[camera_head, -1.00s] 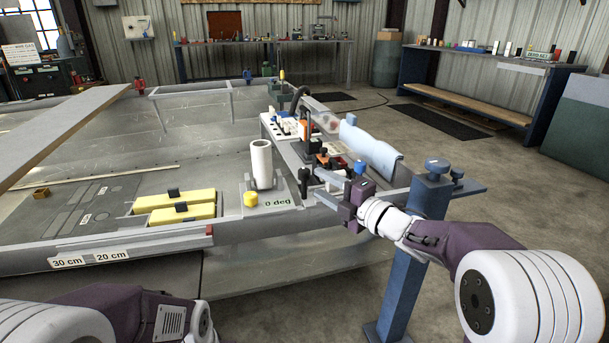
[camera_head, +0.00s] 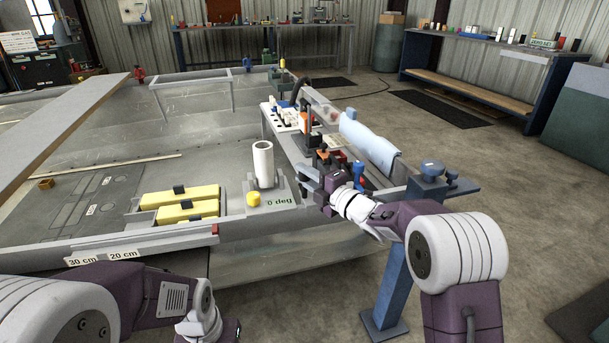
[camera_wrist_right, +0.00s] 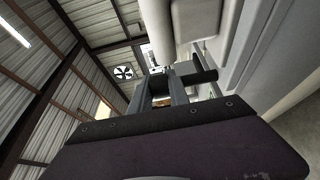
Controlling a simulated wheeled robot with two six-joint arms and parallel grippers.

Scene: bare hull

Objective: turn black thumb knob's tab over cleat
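My right gripper (camera_head: 312,184) is at the hull's right end, beside the plate marked "0 deg", with its fingers pointing left. In the right wrist view its two fingers (camera_wrist_right: 163,93) stand apart with a gap between them. A dark upright piece (camera_head: 302,172), possibly the black thumb knob, is close to the fingertips; I cannot tell whether they touch. In the wrist view a dark bar (camera_wrist_right: 206,76) sticks out beside the right finger. I cannot make out the tab or the cleat. My left gripper (camera_head: 208,328) is at the bottom edge, its fingers not clear.
A white tube (camera_head: 263,164) and a yellow knob (camera_head: 253,199) stand on the plate. Two yellow blocks with black tops (camera_head: 190,202) lie to the left. A blue post (camera_head: 397,275) and a draped light-blue cloth (camera_head: 368,147) are close to my right arm.

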